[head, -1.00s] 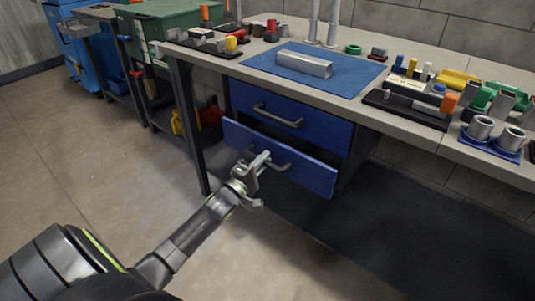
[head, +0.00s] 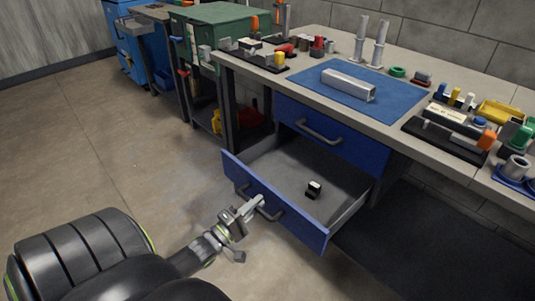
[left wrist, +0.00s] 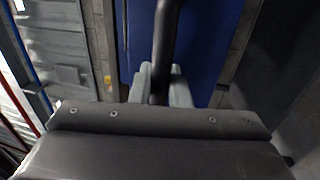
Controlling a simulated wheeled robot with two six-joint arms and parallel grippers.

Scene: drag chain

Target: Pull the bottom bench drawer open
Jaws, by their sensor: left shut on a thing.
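The blue bottom drawer (head: 283,213) of the bench stands well open in the head view, its grey inside showing. A small black and white object (head: 314,189) lies on its floor. My left gripper (head: 252,205) is at the drawer front, shut on the bar handle (head: 266,212). In the left wrist view the dark handle (left wrist: 165,45) runs between the gripper's grey fingers (left wrist: 160,85), with the blue drawer front (left wrist: 205,45) behind. The upper drawer (head: 350,140) with its own handle (head: 318,133) is closed. My right gripper is not in view.
The bench top (head: 300,62) holds a blue mat (head: 395,92) with a metal channel (head: 348,85), plus several fixtures and parts. A green box (head: 215,30) and blue cabinet (head: 125,45) stand at the back left. The floor (head: 110,150) left of the drawer is clear.

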